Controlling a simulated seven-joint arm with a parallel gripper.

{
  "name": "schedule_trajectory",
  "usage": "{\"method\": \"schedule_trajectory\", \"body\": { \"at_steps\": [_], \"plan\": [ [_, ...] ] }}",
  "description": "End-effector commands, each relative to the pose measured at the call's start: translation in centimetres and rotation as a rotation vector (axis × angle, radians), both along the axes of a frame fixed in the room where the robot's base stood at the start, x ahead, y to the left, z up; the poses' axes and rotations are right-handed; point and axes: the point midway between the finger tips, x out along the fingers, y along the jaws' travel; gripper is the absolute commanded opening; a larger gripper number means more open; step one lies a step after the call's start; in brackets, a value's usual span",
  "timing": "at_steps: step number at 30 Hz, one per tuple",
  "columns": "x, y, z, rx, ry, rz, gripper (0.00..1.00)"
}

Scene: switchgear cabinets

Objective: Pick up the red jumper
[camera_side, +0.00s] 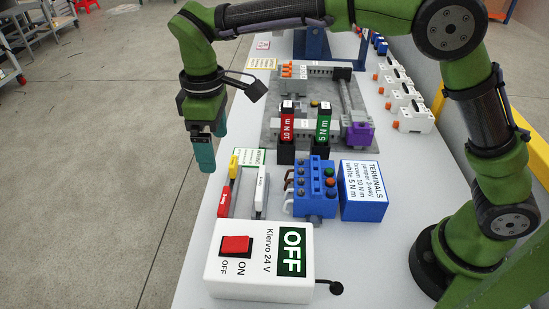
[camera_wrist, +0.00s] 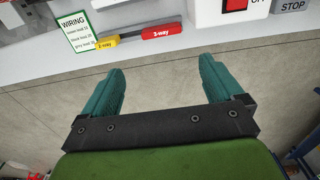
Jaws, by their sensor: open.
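The red jumper, marked 3-way, lies near the left edge of the white table in the side view (camera_side: 224,201). It also shows in the wrist view (camera_wrist: 161,32), above and between my fingertips. A yellow jumper, marked 2-way, lies end to end with it in the side view (camera_side: 234,167) and in the wrist view (camera_wrist: 107,43). My gripper (camera_side: 213,152) hangs with its teal fingers pointing down, behind the jumper and by the table's left edge. In the wrist view my gripper (camera_wrist: 161,70) is open and empty, with floor showing between its fingers, apart from the jumper.
A white jumper (camera_side: 262,190) lies right of the red one. The switch box (camera_side: 260,286), marked OFF, stands in front. A blue terminal block (camera_side: 315,185) and a blue box (camera_side: 363,192) stand to the right. A green-edged wiring card (camera_wrist: 74,31) lies by the yellow jumper.

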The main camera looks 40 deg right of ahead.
Motion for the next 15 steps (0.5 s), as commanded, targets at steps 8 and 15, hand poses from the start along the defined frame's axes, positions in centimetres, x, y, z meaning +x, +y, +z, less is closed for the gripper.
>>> {"method": "schedule_trajectory", "body": {
  "at_steps": [8,15],
  "plan": [
    [-0.2,-0.1,-5.1,-0.004,0.013,0.012,0.94],
    [-0.2,-0.1,-9.9,-0.004,0.011,0.01,0.94]
  ]
}}
